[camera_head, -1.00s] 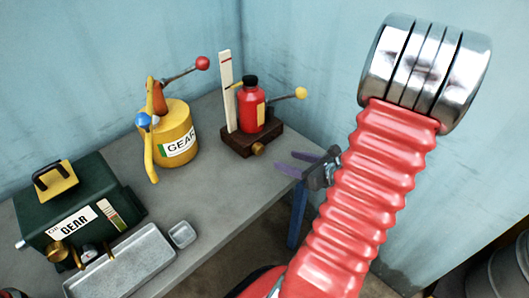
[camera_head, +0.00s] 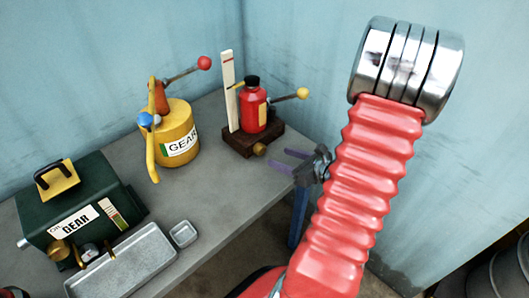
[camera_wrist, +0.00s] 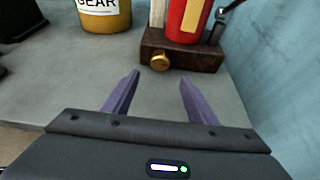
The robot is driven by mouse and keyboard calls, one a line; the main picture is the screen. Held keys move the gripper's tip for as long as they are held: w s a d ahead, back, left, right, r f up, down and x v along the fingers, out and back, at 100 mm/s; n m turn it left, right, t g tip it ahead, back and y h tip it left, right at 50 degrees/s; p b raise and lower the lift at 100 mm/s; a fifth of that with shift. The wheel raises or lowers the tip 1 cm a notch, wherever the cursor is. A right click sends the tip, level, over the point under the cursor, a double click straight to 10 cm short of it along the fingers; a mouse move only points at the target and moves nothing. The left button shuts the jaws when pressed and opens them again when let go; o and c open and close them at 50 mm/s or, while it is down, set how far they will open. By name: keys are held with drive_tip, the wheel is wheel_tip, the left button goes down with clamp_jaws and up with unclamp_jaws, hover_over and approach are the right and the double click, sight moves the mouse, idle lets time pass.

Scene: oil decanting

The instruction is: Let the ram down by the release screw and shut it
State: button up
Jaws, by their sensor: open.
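The red jack (camera_head: 254,110) stands on a dark wooden base (camera_head: 240,143) at the bench's back right corner. A white scale board with red marks (camera_head: 230,90) stands upright beside it. The jack's pump handle ends in a yellow ball (camera_head: 303,93). The brass release screw (camera_head: 260,149) sticks out of the front of the base; it also shows in the wrist view (camera_wrist: 160,62). My gripper (camera_head: 280,160) is open and empty, with purple fingers. In the wrist view my gripper (camera_wrist: 158,80) points at the screw, which lies just beyond the fingertips, between their lines and apart from them.
A yellow gear oil can (camera_head: 178,130) with a red-balled lever stands left of the jack. A green gear oil tank (camera_head: 72,215), a grey tray (camera_head: 122,262) and a small dish (camera_head: 183,234) stand nearer left. The bench before the base is clear.

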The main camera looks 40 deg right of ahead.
sight(263, 151)
drive_tip(key=x, duration=0.9)
drive_tip(key=shift+w+f, duration=0.2)
drive_tip(key=shift+w, duration=0.1)
drive_tip(key=shift+c, duration=0.4)
drive_tip(key=c, duration=1)
drive_tip(key=shift+m+y, duration=0.8)
drive_tip(key=shift+m, duration=0.3)
